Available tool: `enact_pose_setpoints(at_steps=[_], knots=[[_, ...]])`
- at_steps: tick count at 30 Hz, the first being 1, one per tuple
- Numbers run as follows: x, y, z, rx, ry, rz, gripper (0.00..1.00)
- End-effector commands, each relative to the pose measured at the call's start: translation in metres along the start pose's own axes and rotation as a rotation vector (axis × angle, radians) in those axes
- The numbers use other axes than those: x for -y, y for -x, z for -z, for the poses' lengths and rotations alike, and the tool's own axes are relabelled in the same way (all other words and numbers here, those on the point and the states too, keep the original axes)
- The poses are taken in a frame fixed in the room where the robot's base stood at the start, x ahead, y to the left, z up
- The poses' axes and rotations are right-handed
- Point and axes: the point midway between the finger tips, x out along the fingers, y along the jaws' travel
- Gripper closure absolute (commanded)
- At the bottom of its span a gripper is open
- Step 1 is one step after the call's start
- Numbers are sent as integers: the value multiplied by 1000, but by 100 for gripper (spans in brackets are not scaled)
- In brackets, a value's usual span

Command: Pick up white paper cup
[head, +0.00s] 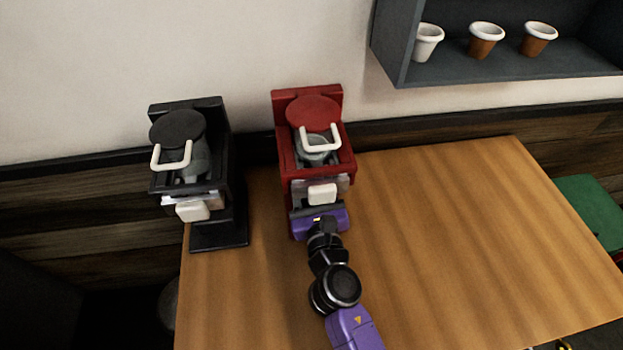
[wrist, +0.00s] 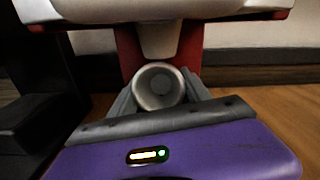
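A white cup (head: 428,42) stands upright at the left end of the wall shelf, well up and to the right of my gripper. My gripper (wrist: 160,86) is low at the front of the red brewer (head: 313,112), and its purple hand shows in the head view (head: 320,222). In the wrist view its grey fingers lie on either side of a round, pale grey thing (wrist: 159,86) under the brewer's spout (wrist: 160,40). This may be a cup or a part of the brewer; I cannot tell whether the fingers touch it. The brewer hides the fingertips in the head view.
A black brewer (head: 178,130) stands to the left on the wooden table (head: 450,240). Two brown cups with white rims (head: 486,40) (head: 538,39) share the grey shelf (head: 470,75). The table right of the red brewer is clear. A green thing (head: 590,210) lies beyond its right edge.

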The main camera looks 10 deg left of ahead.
Motion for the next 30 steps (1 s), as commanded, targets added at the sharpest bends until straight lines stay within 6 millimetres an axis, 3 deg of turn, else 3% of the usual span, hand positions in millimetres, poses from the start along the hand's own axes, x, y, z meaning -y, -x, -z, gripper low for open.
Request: enact_pose_setpoints(at_steps=[1, 4, 5, 17, 30], knots=[[0, 0, 0, 0, 0, 0, 61], [0, 0, 0, 0, 0, 0, 81], [0, 0, 0, 0, 0, 0, 82], [1, 6, -1, -1, 1, 1, 82], [0, 70, 0, -2, 0, -1, 82]])
